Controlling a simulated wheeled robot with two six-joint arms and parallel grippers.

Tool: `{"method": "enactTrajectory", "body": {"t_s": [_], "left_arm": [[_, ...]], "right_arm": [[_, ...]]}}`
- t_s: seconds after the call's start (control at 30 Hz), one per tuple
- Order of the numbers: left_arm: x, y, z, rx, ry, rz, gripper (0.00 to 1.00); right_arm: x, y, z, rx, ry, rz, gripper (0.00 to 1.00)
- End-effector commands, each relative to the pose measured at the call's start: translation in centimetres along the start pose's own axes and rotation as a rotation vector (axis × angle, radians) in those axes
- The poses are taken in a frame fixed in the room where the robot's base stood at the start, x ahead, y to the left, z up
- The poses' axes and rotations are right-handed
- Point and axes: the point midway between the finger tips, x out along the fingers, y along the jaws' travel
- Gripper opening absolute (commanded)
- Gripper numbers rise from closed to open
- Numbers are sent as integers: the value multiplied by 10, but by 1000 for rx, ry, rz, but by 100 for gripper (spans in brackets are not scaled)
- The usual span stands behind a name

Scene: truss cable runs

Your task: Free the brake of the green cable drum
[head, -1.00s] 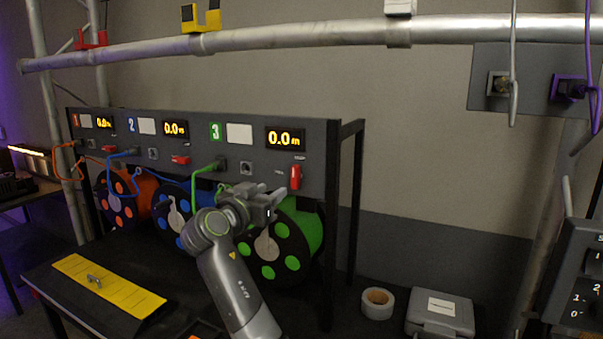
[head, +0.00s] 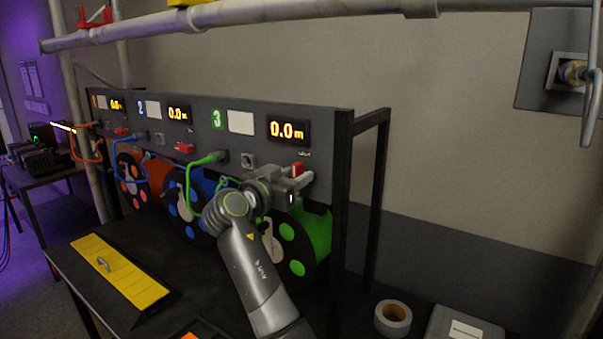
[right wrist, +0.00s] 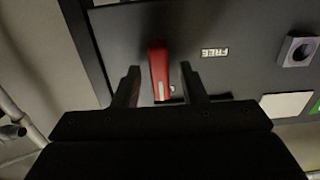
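The green cable drum (head: 318,232) sits under the panel at bay 3, partly hidden by my right arm. Its red brake lever (head: 297,168) is on the panel below the 0.0 m display, its lower part hidden by my gripper. My right gripper (head: 300,184) is at the lever. In the right wrist view the red lever (right wrist: 159,72) stands upright between the two spread fingers (right wrist: 160,85), with a gap on each side. A FREE label (right wrist: 215,52) is on the panel to the right of the lever there. My left gripper is not in view.
The levers of bays 1 and 2 (head: 184,148) lie sideways. A green cable (head: 205,160) is plugged into the panel left of my gripper. A black frame post (head: 342,200) stands close to its right. A tape roll (head: 393,318) and a grey case (head: 465,325) are at lower right.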

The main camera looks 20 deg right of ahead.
Motion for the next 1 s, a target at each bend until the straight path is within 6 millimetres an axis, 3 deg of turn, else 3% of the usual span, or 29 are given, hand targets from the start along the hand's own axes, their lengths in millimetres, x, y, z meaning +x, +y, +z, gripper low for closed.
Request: {"method": "enactTrajectory", "body": {"t_s": [0.27, 0.57, 1.0], "left_arm": [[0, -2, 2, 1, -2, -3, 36], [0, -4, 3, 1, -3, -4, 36], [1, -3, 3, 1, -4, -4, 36]], "right_arm": [[0, 0, 0, 0, 0, 0, 38], [0, 0, 0, 0, 0, 0, 0], [0, -1, 0, -78, 1, 0, 0]]}}
